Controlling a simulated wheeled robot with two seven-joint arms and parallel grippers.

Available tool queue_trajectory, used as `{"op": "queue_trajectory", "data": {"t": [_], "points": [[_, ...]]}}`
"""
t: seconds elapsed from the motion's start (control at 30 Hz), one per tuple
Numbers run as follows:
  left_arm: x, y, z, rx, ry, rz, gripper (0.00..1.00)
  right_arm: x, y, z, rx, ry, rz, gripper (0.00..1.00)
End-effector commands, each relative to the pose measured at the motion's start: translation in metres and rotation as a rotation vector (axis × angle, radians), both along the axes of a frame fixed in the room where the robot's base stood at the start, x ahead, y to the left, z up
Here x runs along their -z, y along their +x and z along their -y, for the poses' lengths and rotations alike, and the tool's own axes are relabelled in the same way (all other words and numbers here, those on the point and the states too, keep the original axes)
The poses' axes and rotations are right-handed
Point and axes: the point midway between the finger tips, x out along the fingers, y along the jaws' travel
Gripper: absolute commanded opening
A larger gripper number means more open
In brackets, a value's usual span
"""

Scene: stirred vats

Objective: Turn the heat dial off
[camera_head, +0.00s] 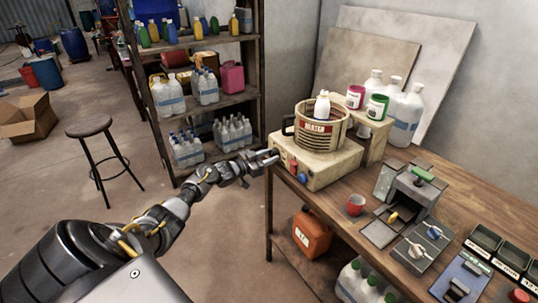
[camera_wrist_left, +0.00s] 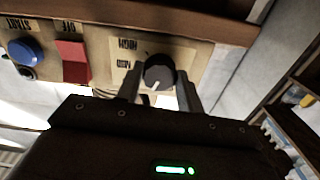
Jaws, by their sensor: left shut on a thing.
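The heat dial (camera_wrist_left: 159,72) is a round black knob with a white pointer mark, on the beige front panel of the heater box (camera_head: 330,167). Labels reading HIGH and MED stand beside it, upside down in the wrist view. Its pointer mark points down and slightly left in that picture; any label there is hidden by my gripper. My left gripper (camera_head: 272,156) is at the left end of the box front. In the wrist view my left gripper (camera_wrist_left: 160,92) has a finger on each side of the dial, shut on it. My right gripper is out of view.
A red switch (camera_wrist_left: 73,61) marked OFF and a blue START button (camera_wrist_left: 25,52) sit beside the dial. A ribbed heater vessel (camera_head: 323,127) with a white bottle (camera_head: 322,105) stands on the box. The wooden bench (camera_head: 335,205) extends right; a shelf rack (camera_head: 215,100) stands behind.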

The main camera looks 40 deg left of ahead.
Motion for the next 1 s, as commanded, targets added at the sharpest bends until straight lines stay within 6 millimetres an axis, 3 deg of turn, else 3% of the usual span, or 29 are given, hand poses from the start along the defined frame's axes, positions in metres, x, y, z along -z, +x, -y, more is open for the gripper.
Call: {"op": "queue_trajectory", "data": {"t": [0.43, 1.0], "points": [[0.001, -0.001, 0.002, 0.002, -0.273, -0.085, 0.14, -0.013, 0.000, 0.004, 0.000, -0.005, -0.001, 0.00], [0.003, -0.001, 0.002, 0.002, -0.341, -0.108, 0.14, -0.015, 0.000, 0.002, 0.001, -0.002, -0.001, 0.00]]}}
